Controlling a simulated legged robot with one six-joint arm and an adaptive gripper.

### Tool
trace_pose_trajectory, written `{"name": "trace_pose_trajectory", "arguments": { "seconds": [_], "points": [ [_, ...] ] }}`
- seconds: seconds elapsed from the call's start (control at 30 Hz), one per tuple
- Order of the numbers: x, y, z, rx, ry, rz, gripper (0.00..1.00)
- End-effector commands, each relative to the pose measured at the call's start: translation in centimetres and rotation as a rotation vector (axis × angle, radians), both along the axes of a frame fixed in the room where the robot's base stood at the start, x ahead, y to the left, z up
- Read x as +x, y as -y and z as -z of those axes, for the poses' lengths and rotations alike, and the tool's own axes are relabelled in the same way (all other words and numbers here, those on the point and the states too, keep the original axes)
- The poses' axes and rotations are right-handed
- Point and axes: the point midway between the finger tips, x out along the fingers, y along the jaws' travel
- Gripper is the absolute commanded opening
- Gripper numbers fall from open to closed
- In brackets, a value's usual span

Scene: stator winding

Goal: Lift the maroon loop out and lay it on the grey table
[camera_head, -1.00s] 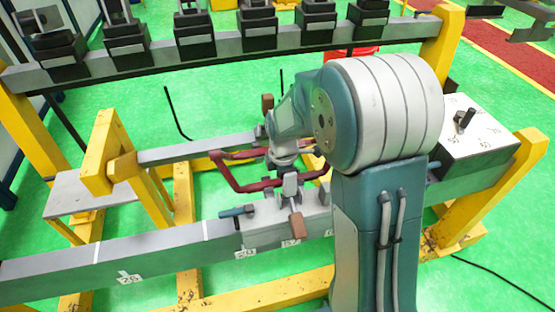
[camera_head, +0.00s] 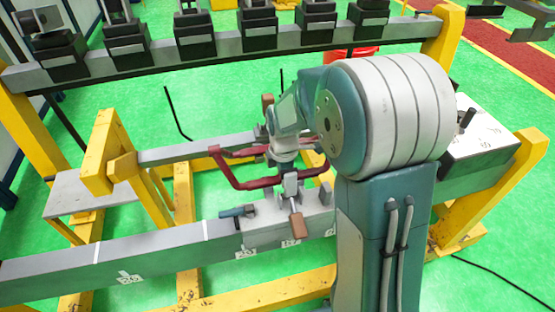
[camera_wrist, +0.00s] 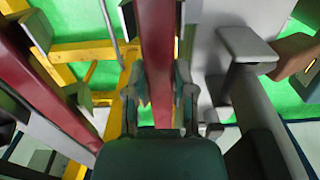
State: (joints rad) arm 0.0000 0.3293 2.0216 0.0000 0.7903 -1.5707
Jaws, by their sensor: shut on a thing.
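The maroon loop (camera_head: 258,184) is a bent, open-cornered bar frame over the grey clamp fixture, with its left corner sticking out past the clamps. My gripper (camera_head: 284,165) is above it, partly hidden by my wrist. In the wrist view the fingers (camera_wrist: 160,88) are closed on either side of one maroon bar (camera_wrist: 157,42). The loop's other bar (camera_wrist: 42,90) runs along the left. The grey table (camera_head: 92,199) is a flat, bare top at the left.
A clamp with a brown handle (camera_head: 297,225) and a teal-handled one (camera_head: 237,211) sit on the front grey beam (camera_head: 165,246). A white box (camera_head: 487,140) is at the right.

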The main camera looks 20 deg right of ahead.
Motion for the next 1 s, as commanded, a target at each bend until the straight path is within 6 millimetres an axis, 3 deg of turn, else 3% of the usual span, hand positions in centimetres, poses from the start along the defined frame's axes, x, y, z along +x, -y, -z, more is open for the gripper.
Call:
{"name": "trace_pose_trajectory", "arguments": {
  "seconds": [0.53,1.0],
  "points": [
    [-0.4,0.0,-2.3,0.0,0.003,0.0,0.0],
    [-0.8,0.0,-2.6,0.0,0.002,0.0,0.0]
  ]
}}
